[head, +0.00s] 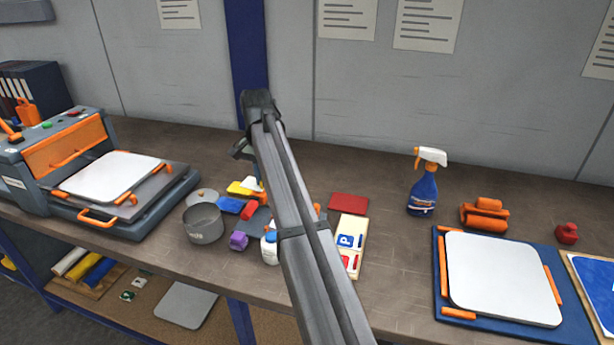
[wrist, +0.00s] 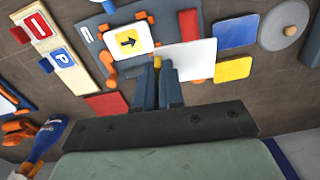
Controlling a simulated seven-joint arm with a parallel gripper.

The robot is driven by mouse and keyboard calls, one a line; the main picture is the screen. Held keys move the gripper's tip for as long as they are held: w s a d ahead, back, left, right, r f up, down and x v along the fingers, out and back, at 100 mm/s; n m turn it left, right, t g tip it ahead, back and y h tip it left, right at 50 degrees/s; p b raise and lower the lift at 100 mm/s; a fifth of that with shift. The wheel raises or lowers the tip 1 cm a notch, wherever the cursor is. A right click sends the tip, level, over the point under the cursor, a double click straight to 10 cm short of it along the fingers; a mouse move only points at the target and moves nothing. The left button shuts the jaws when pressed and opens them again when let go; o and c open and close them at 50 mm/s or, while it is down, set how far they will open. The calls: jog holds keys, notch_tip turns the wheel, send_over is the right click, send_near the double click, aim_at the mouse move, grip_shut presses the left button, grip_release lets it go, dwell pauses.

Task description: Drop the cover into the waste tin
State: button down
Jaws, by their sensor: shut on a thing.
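The waste tin (head: 203,224) is a grey, open-topped round pot on the bench, left of my arm in the head view. A grey edge at the right of the wrist view may be its rim. My gripper (wrist: 165,62) is shut on a plain white sheet (wrist: 188,60), which looks to be the cover. The sheet sticks out to the right of the fingertips. A white card with a black arrow on yellow (wrist: 129,41) lies just left of the fingertips, in an orange-clipped holder. In the head view my arm hides most of the gripper area.
A round grey lid with an orange knob (wrist: 284,25) lies behind the tin. Blue (wrist: 236,32), yellow (wrist: 233,69) and red (wrist: 107,104) plates lie around the holder. A purple block (head: 239,241) stands right of the tin. A press (head: 80,165) stands at left, a spray bottle (head: 424,185) at right.

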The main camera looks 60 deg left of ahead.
jog(key=s+a, duration=0.4)
jog(key=s, duration=1.1)
notch_tip(320, 180, down, 6)
jog(key=shift+d+n, duration=0.15)
jog(key=shift+n, duration=0.25)
jog(key=shift+f, duration=0.1)
jog(key=shift+c, duration=1.9)
grip_release()
notch_tip(320, 180, up, 10)
dwell(0.7)
